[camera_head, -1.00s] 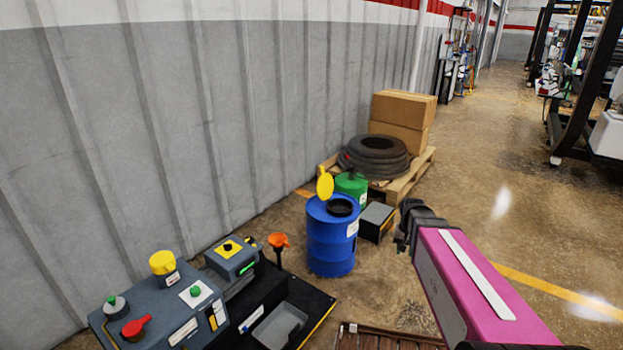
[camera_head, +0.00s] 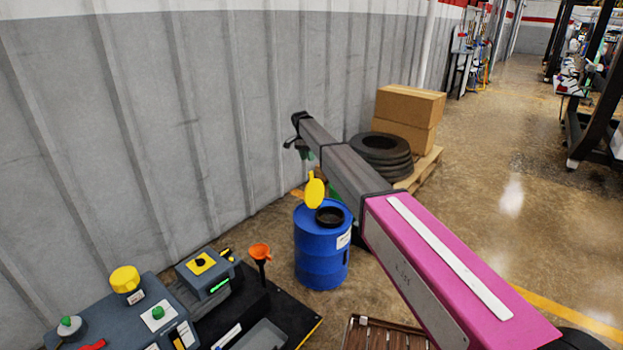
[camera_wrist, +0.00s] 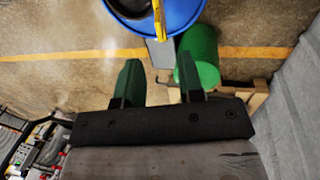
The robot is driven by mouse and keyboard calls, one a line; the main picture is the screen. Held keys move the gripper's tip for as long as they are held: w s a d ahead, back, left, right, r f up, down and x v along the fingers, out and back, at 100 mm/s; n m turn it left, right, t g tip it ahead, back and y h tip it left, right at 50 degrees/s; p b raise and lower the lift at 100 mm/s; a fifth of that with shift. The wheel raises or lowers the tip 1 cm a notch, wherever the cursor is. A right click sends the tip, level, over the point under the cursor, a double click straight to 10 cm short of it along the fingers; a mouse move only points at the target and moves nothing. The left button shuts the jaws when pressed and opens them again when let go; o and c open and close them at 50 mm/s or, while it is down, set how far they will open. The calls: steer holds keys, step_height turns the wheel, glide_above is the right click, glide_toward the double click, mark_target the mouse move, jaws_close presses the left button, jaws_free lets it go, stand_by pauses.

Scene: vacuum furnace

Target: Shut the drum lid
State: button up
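The blue drum (camera_head: 322,258) stands on the floor with its round yellow lid (camera_head: 315,190) raised upright at the left of a dark round opening (camera_head: 329,216). In the wrist view the blue drum (camera_wrist: 190,22) is at the top edge. The yellow lid (camera_wrist: 158,20) shows there nearly edge-on, just beyond the fingertips. My gripper (camera_head: 297,147) is beyond and above the drum in the head view, apart from the lid. In the wrist view my gripper (camera_wrist: 158,62) has its two green fingers spread with nothing between them.
A green drum (camera_wrist: 201,52) stands close by the blue one. Stacked tires (camera_head: 385,155) and cardboard boxes (camera_head: 410,105) are on a pallet behind. A grey ribbed wall (camera_head: 150,130) runs along the left. Floor on the right is open.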

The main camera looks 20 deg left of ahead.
mark_target(311, 177)
steer(key=x, duration=1)
steer(key=shift+s+d+f, duration=0.15)
steer(key=shift+f, duration=0.1)
jaws_close()
